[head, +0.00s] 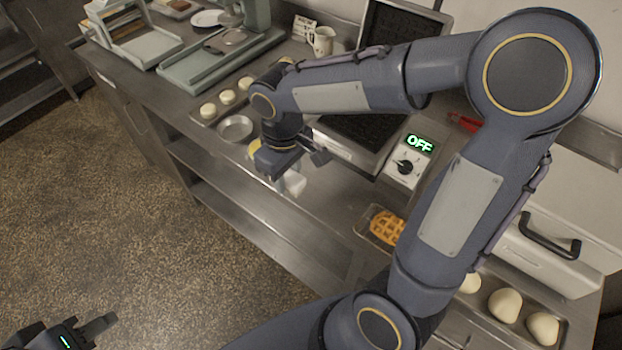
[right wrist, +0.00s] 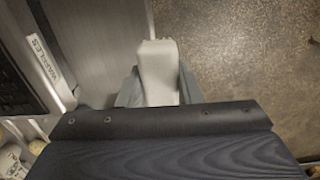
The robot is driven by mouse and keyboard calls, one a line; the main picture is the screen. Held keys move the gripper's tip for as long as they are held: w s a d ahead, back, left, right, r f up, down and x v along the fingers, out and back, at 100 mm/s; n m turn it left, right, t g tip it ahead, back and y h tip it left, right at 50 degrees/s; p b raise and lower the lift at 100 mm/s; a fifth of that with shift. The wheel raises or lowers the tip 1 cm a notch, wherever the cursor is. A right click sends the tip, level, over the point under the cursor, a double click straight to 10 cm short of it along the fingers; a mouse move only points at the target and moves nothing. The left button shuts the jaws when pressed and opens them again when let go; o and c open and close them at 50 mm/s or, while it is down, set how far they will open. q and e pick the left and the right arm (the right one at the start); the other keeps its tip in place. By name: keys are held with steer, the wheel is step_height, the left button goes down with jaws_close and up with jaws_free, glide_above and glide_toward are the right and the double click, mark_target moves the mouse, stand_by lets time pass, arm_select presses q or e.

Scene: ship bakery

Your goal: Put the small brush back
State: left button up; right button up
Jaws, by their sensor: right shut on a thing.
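My right gripper (head: 287,174) is over the counter's front edge, in front of the waffle iron. In the right wrist view the piece sits between the two grey fingers and points away from the palm. In the head view a pale end (head: 295,183) shows below the gripper. My left gripper (head: 98,325) is low at the bottom left, above the floor and away from the counter; its jaw gap is unclear.
The open waffle iron (head: 404,168) reads OFF. A waffle on a tray (head: 387,227) lies right of the gripper. A round metal dish (head: 235,128), a yellow thing (head: 255,147) and dough balls (head: 227,97) lie behind it. A white jug (head: 322,41) stands at the wall.

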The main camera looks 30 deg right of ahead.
glide_above(311, 189)
steer(key=f, duration=0.4)
steer(key=f+p, duration=0.1)
steer(key=f, duration=0.1)
steer(key=shift+s+a+f, duration=0.1)
steer(key=shift+a+f, duration=0.1)
steer(key=shift+a, duration=0.15)
steer(key=shift+d+f, duration=0.15)
steer(key=shift+f, duration=0.85)
steer(key=shift+d+f, duration=0.15)
steer(key=shift+f, duration=0.8)
steer(key=shift+f, duration=0.1)
steer(key=o, duration=0.9)
steer(key=shift+o, duration=0.2)
